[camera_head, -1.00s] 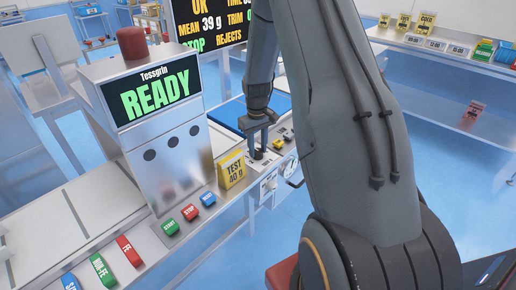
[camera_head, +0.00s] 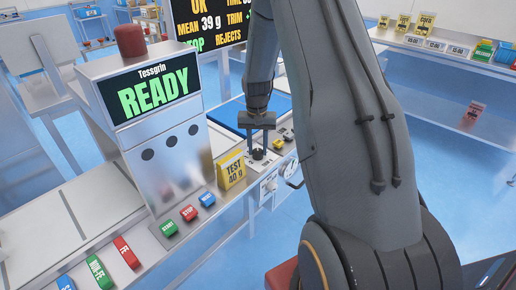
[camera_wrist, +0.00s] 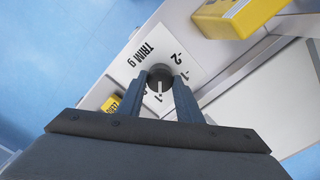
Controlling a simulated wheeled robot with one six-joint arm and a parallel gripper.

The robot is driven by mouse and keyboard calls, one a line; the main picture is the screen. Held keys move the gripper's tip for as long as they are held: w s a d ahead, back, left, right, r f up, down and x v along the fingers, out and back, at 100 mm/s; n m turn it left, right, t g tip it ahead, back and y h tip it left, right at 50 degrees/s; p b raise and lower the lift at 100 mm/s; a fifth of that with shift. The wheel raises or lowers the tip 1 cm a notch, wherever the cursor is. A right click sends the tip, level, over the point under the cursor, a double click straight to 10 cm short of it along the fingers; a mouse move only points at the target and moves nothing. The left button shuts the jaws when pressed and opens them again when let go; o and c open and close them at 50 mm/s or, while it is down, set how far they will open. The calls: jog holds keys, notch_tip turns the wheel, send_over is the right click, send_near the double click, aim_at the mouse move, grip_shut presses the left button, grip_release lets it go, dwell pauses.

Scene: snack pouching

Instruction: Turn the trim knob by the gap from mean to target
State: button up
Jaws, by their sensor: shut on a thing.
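The trim knob (camera_wrist: 160,74) is a dark round knob with a white pointer line, set on a white plate (camera_wrist: 146,52) marked "TRIM g" with a number scale. My gripper (camera_head: 258,147) points down at the panel, its two fingers on either side of the knob. In the wrist view my gripper (camera_wrist: 165,88) is shut on the knob and covers part of the scale. The display (camera_head: 208,22) reads MEAN 39 g; its TRIM value begins with a plus sign, and the rest is hidden behind my arm. No target value can be read.
A yellow TEST block (camera_head: 231,170) stands left of the knob; its top shows in the wrist view (camera_wrist: 236,14). The Tessgrin machine (camera_head: 155,130) shows READY. Green start (camera_head: 169,229), red stop (camera_head: 189,213) and blue (camera_head: 207,199) buttons line its front. A small yellow button (camera_wrist: 111,103) sits beside the scale plate.

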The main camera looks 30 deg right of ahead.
aim_at(257, 151)
dwell(0.4)
jog(key=o, duration=1)
jog(key=shift+o, duration=0.2)
jog(key=shift+r, duration=0.1)
notch_tip(257, 151, up, 7)
jog(key=shift+w+f+b, duration=0.1)
jog(key=shift+f+b, duration=0.1)
jog(key=shift+b, duration=0.6)
jog(key=shift+r, duration=0.55)
jog(key=shift+a, duration=0.1)
